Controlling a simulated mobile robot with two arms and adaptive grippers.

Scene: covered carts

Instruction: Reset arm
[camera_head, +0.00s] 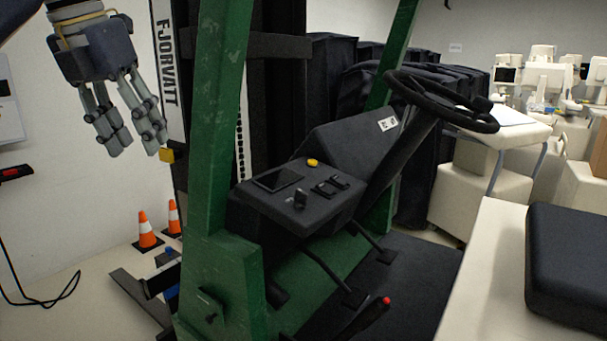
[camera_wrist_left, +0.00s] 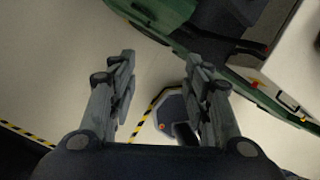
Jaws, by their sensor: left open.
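My left gripper (camera_head: 128,135) hangs at the upper left of the head view, fingers pointing down. It is open and empty, in front of the pale wall and left of a green forklift post (camera_head: 215,130). In the left wrist view its two fingers (camera_wrist_left: 165,105) stand apart with floor between and below them. My right gripper is in neither view.
A forklift with a black steering wheel (camera_head: 440,100) and dark control console (camera_head: 300,190) fills the middle. Two orange cones (camera_head: 147,231) stand on the floor at left. Dark covered carts (camera_head: 335,85) stand behind. A beige surface (camera_head: 480,270) with a black cushion (camera_head: 567,262) is at right.

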